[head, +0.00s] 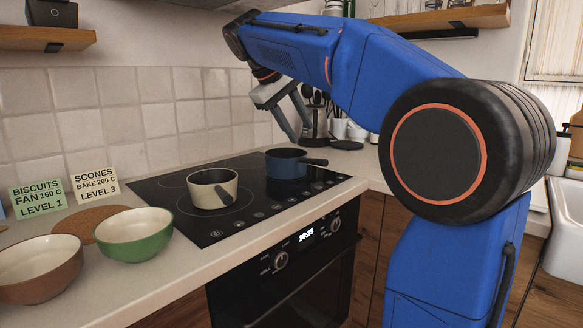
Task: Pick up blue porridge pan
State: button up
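The blue porridge pan (284,166) stands upright on the right part of the black cooktop (165,200). Its dark handle (315,162) points to the right. My gripper (302,134) hangs from my blue arm, above the pan in the picture and clear of it. Its two grey fingers point down and are spread apart, with nothing between them. My arm hides part of the wall and shelf behind it.
A cream pan (213,184) with a dark handle stands on the cooktop, left of the blue pan. A green bowl (134,240) and a brown bowl (40,272) sit on the left counter. Utensils in a holder (316,125) stand behind, near the tiled wall.

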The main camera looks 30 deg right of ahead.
aim_at(315, 159)
jog(key=x, duration=1.3)
jog(key=shift+f, duration=0.1)
grip_shut()
